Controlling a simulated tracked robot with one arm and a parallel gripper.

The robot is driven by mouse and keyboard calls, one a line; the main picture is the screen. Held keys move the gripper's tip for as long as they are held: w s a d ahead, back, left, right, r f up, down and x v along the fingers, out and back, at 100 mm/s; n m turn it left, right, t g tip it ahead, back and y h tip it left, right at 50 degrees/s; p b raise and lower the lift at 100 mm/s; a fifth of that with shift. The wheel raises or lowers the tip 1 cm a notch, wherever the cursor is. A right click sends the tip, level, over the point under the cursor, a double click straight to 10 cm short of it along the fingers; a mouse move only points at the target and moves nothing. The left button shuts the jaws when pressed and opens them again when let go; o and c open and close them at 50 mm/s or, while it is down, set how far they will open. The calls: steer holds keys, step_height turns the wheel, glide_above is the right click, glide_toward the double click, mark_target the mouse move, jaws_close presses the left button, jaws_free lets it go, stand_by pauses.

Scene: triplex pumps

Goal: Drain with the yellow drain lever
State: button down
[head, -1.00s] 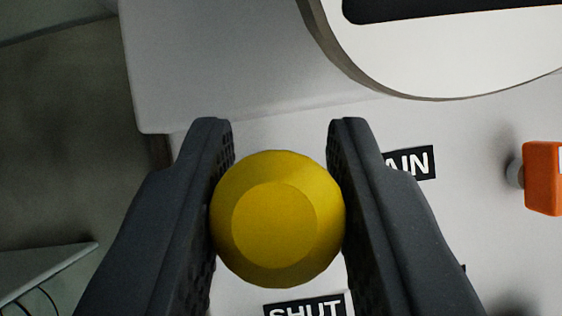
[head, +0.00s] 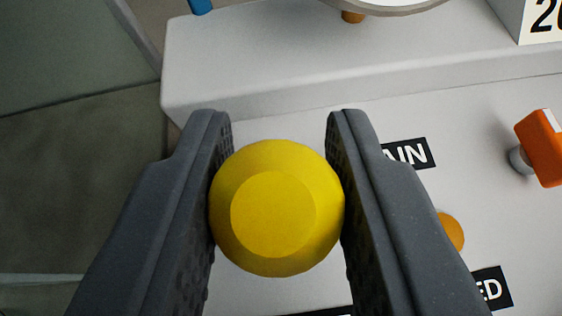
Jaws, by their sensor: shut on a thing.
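The yellow drain lever's round knob (head: 274,212) fills the space between the jaws in the head view. My gripper (head: 278,190) is shut on it, with a dark finger touching each side. The lever's shaft is hidden behind the knob. A black label (head: 410,153) ending in "AIN" shows right of the right finger, its first letters covered. Another black label (head: 491,289) ending in "ED" shows lower right. A black strip is partly cut off at the bottom edge, below the knob.
An orange handle (head: 540,148) on a grey stub stands at the right. A yellow-orange round part (head: 451,231) shows beside the right finger. A pale grey block (head: 250,75) runs behind, with a round white part (head: 395,5) above it. A numbered white box (head: 540,22) is upper right. Floor lies left.

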steer(key=shift+s+f, duration=0.1)
steer(key=shift+f, duration=0.2)
steer(key=c, duration=1.1)
jaws_free()
steer(key=shift+s+r, duration=0.1)
steer(key=shift+c, duration=0.2)
steer(key=shift+r, duration=0.1)
steer(key=p+v, duration=0.2)
steer(key=v, duration=1)
steer(key=shift+s+r, duration=0.15)
steer(key=shift+s, duration=0.25)
steer(key=shift+s+a+r, duration=0.1)
steer(key=shift+s, duration=0.25)
